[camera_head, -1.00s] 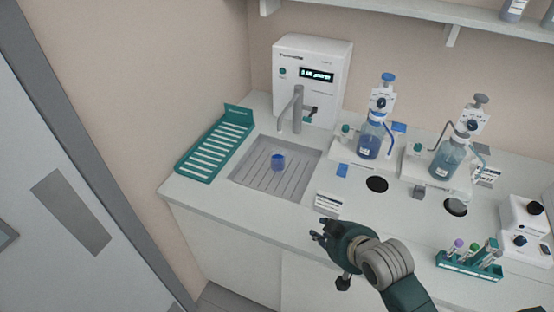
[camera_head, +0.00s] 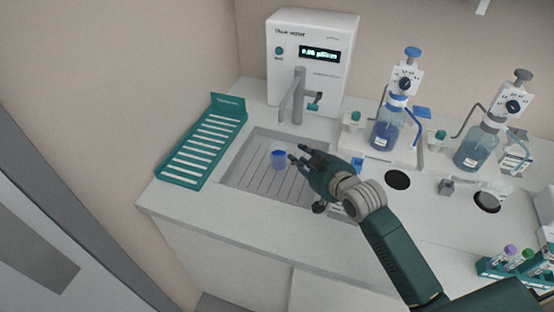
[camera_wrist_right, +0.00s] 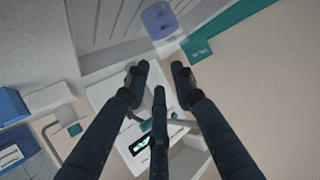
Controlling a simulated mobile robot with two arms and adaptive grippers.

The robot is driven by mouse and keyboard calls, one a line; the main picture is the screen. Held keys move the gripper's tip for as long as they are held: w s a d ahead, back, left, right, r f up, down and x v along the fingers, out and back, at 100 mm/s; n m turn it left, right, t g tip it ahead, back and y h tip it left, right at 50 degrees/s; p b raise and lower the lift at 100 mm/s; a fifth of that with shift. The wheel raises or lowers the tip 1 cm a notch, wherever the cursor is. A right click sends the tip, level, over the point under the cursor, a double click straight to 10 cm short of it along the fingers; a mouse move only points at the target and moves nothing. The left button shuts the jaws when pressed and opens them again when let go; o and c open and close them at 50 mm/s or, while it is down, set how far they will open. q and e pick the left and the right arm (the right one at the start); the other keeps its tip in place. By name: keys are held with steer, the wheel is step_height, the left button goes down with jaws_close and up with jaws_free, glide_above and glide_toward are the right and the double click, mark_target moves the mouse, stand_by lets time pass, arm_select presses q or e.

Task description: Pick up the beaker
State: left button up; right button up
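The beaker (camera_head: 279,158) is a small blue cup standing upright on the grey ribbed sink tray (camera_head: 240,180). It also shows in the right wrist view as a translucent blue beaker (camera_wrist_right: 160,20) at the top, beyond the fingertips. My right gripper (camera_head: 299,156) is just right of the beaker, its fingers pointing left toward it. In the wrist view its fingers (camera_wrist_right: 157,78) are spread apart with nothing between them, so it is open and empty. My left gripper is not in view.
A white water dispenser (camera_head: 312,70) with a grey tap (camera_head: 299,95) stands behind the sink. A teal slotted rack (camera_head: 205,148) lies to the left. Bottle dispensers (camera_head: 388,125) and a teal tube rack (camera_head: 495,267) stand to the right. The counter front (camera_head: 240,222) is clear.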

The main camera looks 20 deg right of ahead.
mark_target(279, 157)
steer(key=p+x, duration=0.1)
steer(key=x, duration=0.6)
steer(key=shift+w+f+p, duration=0.2)
steer(key=shift+p, duration=0.1)
steer(key=shift+w+f, duration=0.1)
steer(key=shift+w, duration=0.1)
steer(key=shift+c, duration=0.5)
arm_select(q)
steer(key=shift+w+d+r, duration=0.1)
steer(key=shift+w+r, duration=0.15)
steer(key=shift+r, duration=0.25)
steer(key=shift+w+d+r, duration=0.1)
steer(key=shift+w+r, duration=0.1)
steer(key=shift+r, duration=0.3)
arm_select(e)
jaws_close()
